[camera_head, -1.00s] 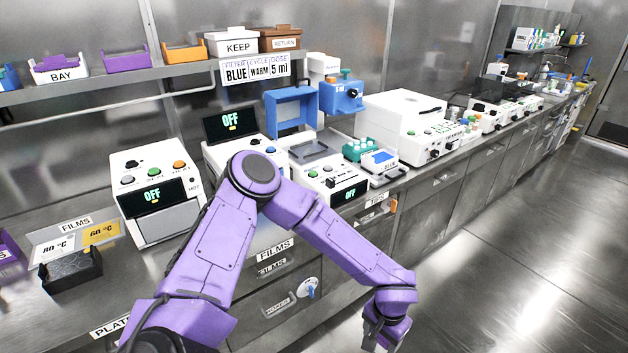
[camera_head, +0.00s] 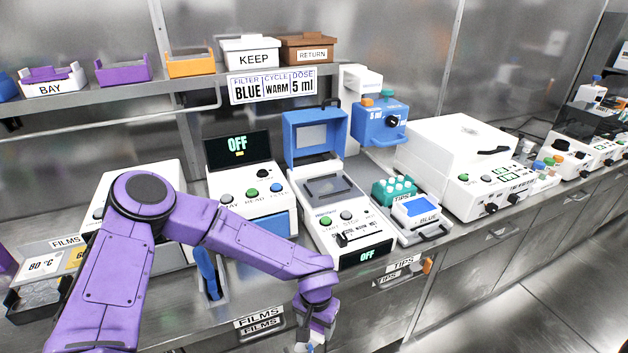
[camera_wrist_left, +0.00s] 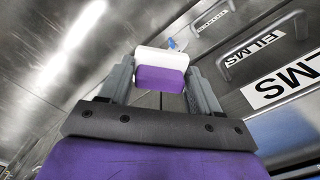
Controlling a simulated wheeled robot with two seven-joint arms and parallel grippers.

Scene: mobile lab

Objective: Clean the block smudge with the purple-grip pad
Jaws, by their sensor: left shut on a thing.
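In the left wrist view, my left gripper (camera_wrist_left: 160,82) is shut on the purple-grip pad, with its purple grip (camera_wrist_left: 160,78) between the fingers and its white pad face (camera_wrist_left: 161,60) beyond. In the head view my left gripper (camera_head: 306,343) is at the bottom edge, low in front of the bench drawers; the pad is barely visible there. A white machine with an open blue lid (camera_head: 316,134) and a grey block area (camera_head: 328,187) stands on the bench behind the gripper. I cannot make out a smudge on any block. My right gripper is not in view.
A shelf with bins (camera_head: 190,64) runs above. Floor is clear at lower right.

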